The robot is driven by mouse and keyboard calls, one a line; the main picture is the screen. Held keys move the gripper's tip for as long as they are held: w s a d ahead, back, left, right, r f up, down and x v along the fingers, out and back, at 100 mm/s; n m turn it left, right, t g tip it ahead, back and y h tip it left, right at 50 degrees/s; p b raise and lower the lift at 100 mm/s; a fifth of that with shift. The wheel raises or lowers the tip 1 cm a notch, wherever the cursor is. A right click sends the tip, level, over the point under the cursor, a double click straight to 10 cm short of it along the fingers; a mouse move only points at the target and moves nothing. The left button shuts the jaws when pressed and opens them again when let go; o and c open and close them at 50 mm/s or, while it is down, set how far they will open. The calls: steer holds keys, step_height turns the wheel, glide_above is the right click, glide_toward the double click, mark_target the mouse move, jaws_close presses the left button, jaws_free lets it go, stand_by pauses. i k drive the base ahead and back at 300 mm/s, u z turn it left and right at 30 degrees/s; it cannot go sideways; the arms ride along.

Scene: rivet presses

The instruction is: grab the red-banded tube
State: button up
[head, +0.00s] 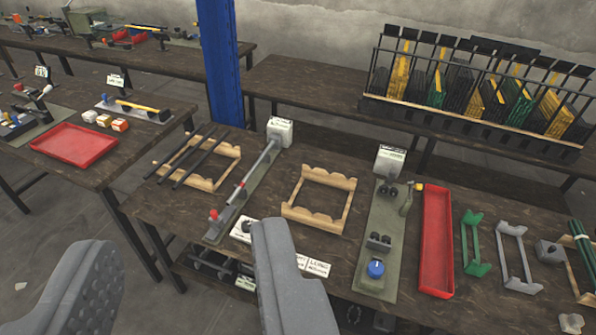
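A long grey tube (257,166) lies slantwise along a narrow green-grey base on the near table. It has a reddish band near its lower part, and a red knob (213,215) sits at its near end. Its far end meets a pale block (280,131). I take this as the red-banded tube, though the band is small in view. My gripper (182,242) is open and empty, its two grey fingers wide apart in the foreground. The tube lies beyond the fingers, apart from them. The right finger hides part of the table's near edge and labels.
Dark tubes (187,160) rest on a wooden rack at left. An empty wooden rack (345,183), a second green-grey base with a blue knob (376,269), a red tray (437,240) and green tubes (583,245) stand to the right. A blue post (219,60) rises behind.

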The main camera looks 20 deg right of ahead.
mark_target(232, 199)
steer(key=z, duration=0.15)
steer(key=i, duration=1)
steer(key=k, duration=1.1)
steer(key=u, duration=1)
steer(key=i, duration=2.65)
steer(key=z, duration=0.9)
